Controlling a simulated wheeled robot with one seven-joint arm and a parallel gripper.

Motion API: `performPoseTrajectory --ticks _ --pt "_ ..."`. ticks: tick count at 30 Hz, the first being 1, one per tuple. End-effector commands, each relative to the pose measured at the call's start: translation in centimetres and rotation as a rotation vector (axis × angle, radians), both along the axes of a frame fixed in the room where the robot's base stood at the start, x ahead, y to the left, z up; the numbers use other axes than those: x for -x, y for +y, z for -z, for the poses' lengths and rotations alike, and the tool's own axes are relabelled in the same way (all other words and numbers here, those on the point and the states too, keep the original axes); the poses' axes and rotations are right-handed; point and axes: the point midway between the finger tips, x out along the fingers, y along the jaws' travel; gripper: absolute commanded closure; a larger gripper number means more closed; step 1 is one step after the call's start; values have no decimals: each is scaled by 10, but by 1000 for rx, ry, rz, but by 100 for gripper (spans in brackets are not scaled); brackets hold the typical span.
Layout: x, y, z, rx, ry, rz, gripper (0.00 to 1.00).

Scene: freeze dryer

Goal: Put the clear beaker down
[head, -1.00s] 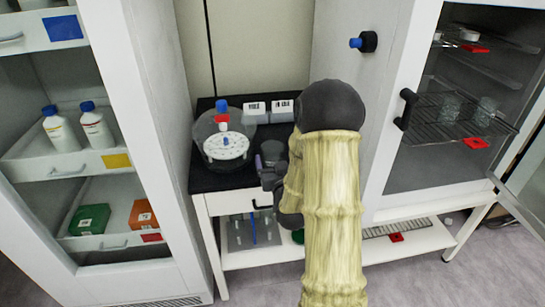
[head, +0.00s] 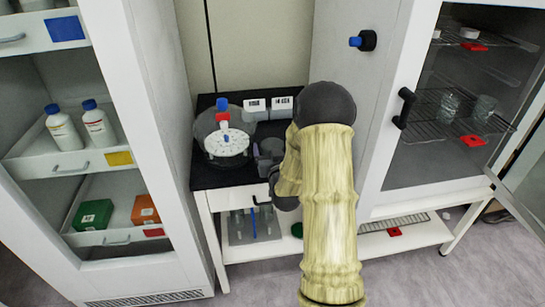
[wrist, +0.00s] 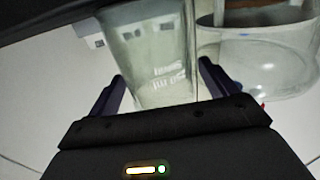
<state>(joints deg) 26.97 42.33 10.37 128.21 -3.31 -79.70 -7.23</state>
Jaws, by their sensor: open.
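The clear beaker (head: 270,150) stands upright on the black worktop (head: 212,182), just right of the clear round chamber (head: 212,147) with a white disc and a blue knob. In the wrist view the beaker (wrist: 158,60) shows white printed marks and fills the space ahead of my jaws. My gripper (wrist: 160,82) is open, one finger on each side of the beaker, with visible gaps. In the head view my gripper (head: 276,176) is at the worktop's front edge, partly hidden by my arm. The beaker's base is hard to make out.
A tall white cabinet (head: 150,130) with bottles is on the left. On the right, an open-doored cabinet (head: 383,150) holds glassware on wire racks. Items lie on the lower shelf (head: 270,250).

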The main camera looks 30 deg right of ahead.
Motion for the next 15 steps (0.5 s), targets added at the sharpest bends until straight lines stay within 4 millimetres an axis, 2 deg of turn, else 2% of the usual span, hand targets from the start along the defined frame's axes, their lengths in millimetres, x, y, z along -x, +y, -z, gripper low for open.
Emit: performPoseTrajectory --ticks 9,15 --pt "0 0 0 0 0 0 15" --pt "0 0 0 0 0 0 54"
